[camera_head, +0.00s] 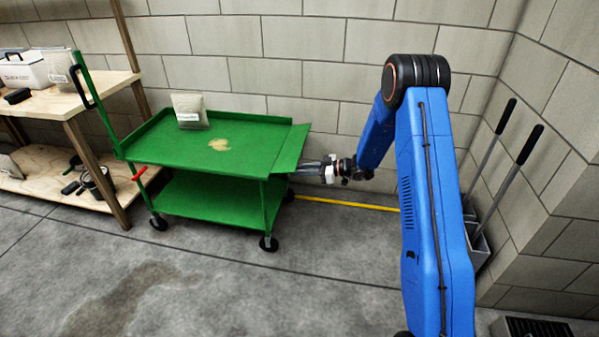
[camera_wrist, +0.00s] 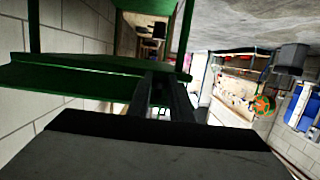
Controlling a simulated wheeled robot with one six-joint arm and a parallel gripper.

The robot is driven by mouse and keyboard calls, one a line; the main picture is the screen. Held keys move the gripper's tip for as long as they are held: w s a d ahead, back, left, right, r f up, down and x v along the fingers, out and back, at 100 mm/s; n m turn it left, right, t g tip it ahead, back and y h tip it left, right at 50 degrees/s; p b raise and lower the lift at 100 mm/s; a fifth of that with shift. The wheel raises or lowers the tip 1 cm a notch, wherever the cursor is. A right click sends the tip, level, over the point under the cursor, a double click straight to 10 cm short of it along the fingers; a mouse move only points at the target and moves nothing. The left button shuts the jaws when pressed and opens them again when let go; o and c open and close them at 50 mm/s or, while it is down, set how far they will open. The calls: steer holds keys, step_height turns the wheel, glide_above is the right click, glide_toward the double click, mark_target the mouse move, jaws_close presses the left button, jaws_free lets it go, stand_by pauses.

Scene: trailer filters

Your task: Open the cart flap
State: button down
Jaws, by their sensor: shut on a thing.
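The green cart (camera_head: 235,135) stands against the block wall, with an upper tray and a lower shelf. Its flap (camera_head: 291,148) is a green panel at the right end of the upper tray and leans outward from that end; its exact angle is hard to tell. My gripper (camera_head: 306,168) reaches in from the right and is shut on the flap's outer edge. In the wrist view, the gripper fingers (camera_wrist: 166,95) meet at the dark green flap (camera_wrist: 85,79). The exact contact is dark and partly hidden by the fingers.
A small bag (camera_head: 190,111) stands on the cart's upper tray beside a tan patch. A wooden shelf (camera_head: 70,103) stands left of the cart. Long-handled tools (camera_head: 505,170) lean in the right corner. The concrete floor (camera_head: 250,290) in front is clear.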

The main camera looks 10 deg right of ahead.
steer(key=c, duration=1.6)
jaws_free()
steer(key=v, duration=1.7)
steer(key=shift+d, duration=0.2)
